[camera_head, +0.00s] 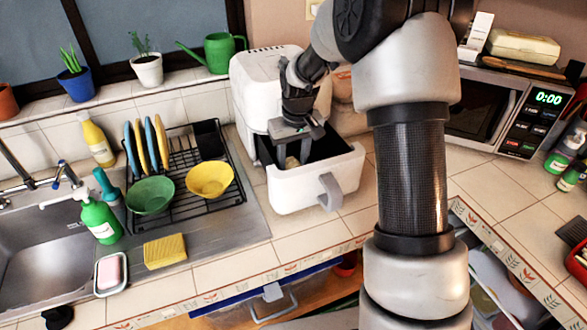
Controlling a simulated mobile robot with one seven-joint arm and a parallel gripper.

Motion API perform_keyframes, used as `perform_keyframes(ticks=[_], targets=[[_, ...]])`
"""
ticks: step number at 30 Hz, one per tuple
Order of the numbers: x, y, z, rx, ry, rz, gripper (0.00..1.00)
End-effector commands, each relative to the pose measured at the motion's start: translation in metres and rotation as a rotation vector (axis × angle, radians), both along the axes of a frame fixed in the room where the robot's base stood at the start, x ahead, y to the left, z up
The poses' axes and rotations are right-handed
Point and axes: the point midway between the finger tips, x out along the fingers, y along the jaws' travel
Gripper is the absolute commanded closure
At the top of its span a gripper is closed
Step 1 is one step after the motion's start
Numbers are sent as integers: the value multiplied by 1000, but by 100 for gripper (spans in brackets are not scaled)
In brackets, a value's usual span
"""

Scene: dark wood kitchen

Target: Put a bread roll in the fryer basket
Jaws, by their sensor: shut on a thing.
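A white air fryer (262,78) stands on the tiled counter against the back wall. Its fryer basket (302,190), white-fronted with a grey handle and dark inside, is pulled out toward me. My gripper (299,153) points down into the open basket, near its back left part. It is shut on a small pale tan thing, seemingly a bread roll (291,162), low between the fingers. The fingers partly hide the roll, and I cannot tell whether it touches the basket floor.
A dish rack (205,205) with green and yellow bowls stands left of the fryer, beside the sink (35,255). A microwave (490,108) stands at the right. Brownish rounded things (341,84) sit behind my arm, partly hidden. Bare counter lies in front of the basket.

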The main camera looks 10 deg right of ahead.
Motion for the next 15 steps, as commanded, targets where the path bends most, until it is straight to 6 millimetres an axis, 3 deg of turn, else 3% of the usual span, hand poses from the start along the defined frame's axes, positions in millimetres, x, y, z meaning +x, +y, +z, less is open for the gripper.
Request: perform_keyframes(ticks=[6, 15], targets=[[-1, 0, -31, 0, 3, 1, 81], [-1, 0, -34, 0, 1, 0, 81]])
